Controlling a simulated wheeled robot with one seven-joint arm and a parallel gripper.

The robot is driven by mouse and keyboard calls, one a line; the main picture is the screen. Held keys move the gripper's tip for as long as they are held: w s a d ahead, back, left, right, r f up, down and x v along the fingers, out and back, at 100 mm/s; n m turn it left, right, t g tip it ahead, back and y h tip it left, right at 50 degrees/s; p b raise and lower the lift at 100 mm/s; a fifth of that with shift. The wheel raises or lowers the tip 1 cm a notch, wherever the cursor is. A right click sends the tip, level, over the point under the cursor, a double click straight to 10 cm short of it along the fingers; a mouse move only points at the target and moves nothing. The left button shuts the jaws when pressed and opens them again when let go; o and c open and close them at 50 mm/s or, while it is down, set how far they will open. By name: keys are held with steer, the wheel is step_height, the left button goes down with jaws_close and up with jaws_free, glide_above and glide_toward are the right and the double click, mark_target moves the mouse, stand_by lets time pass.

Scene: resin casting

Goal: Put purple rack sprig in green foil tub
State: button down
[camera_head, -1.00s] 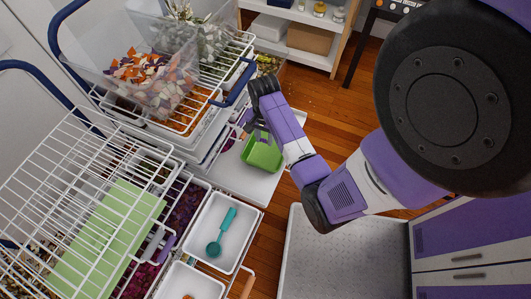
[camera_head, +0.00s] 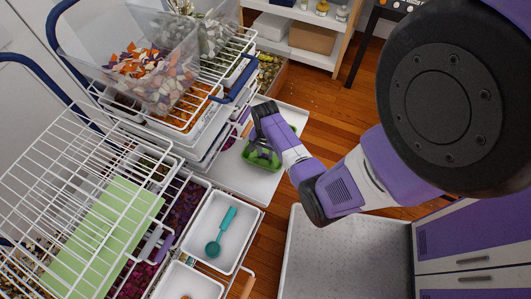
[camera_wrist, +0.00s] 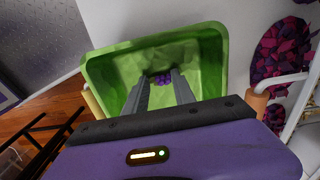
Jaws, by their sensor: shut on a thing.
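The green foil tub (camera_head: 262,157) stands on a white surface beside the wire rack, partly covered by my arm in the head view. In the wrist view the tub (camera_wrist: 100,80) fills the middle, and its inside faces the camera. My gripper (camera_wrist: 163,85) points down into the tub, with its fingers inside the rim. Between the fingertips is a small purple bumpy sprig (camera_wrist: 162,79), and the gripper is shut on it. I cannot tell whether the sprig touches the tub's floor. In the head view the fingertips and sprig are hidden.
A wire rack (camera_head: 70,190) with a pale green sheet is at the left. A white tray (camera_head: 240,215) with a teal scoop (camera_head: 222,232) stands in front of the tub. A clear bin (camera_head: 180,45) of coloured chips is behind. Open wooden floor (camera_head: 335,125) is to the right.

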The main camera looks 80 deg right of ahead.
steer(key=shift+f, duration=0.15)
steer(key=c, duration=1)
jaws_free()
steer(key=shift+c, duration=0.2)
